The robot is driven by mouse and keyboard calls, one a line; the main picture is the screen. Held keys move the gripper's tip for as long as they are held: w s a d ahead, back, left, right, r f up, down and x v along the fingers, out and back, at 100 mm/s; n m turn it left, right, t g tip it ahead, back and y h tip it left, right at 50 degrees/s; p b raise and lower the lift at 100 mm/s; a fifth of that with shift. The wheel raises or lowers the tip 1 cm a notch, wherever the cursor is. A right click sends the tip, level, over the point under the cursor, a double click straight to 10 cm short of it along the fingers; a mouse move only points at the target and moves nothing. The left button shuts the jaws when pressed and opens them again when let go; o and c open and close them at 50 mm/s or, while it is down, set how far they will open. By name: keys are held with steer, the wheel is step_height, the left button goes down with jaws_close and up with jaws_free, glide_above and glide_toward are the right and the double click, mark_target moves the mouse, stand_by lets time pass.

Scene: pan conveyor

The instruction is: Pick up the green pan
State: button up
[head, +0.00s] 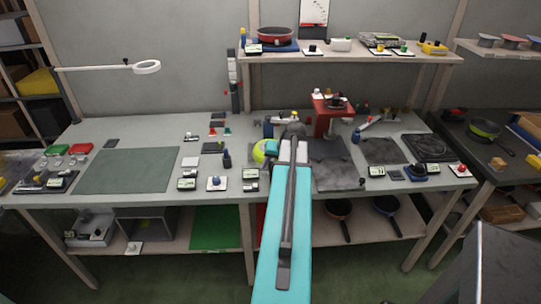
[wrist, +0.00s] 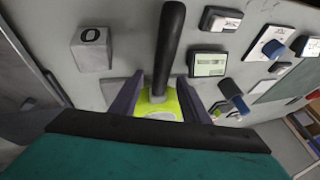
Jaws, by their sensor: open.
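The green pan (wrist: 183,106) is bright lime, with a long black handle (wrist: 168,45), in the wrist view. Its body shows between and below the two fingers of my gripper (wrist: 160,103), and the handle runs up the picture from it. The fingers are apart, one on each side, and I cannot tell whether they touch it. In the head view the lime pan (head: 259,151) shows as a small patch on the workbench, left of my teal arm, which hides the rest. My gripper's fingertips are mostly hidden there.
A grey block marked 0 (wrist: 93,48) stands left of the handle. Label displays and knobs lie to the right. A red press (head: 330,115) stands behind on the bench. A green mat (head: 128,170) at left is clear. Another dark pan with a greenish inside (head: 485,129) sits on the right table.

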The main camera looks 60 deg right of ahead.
mark_target(270, 164)
stand_by(0.3)
jaws_close()
steer(key=shift+r, duration=0.2)
steer(key=shift+r+b, duration=0.65)
steer(key=shift+r, duration=0.7)
steer(key=s+d+r+b, duration=0.1)
steer(key=s+r+b, duration=0.1)
steer(key=s, duration=1.4)
steer(key=shift+b, duration=0.9)
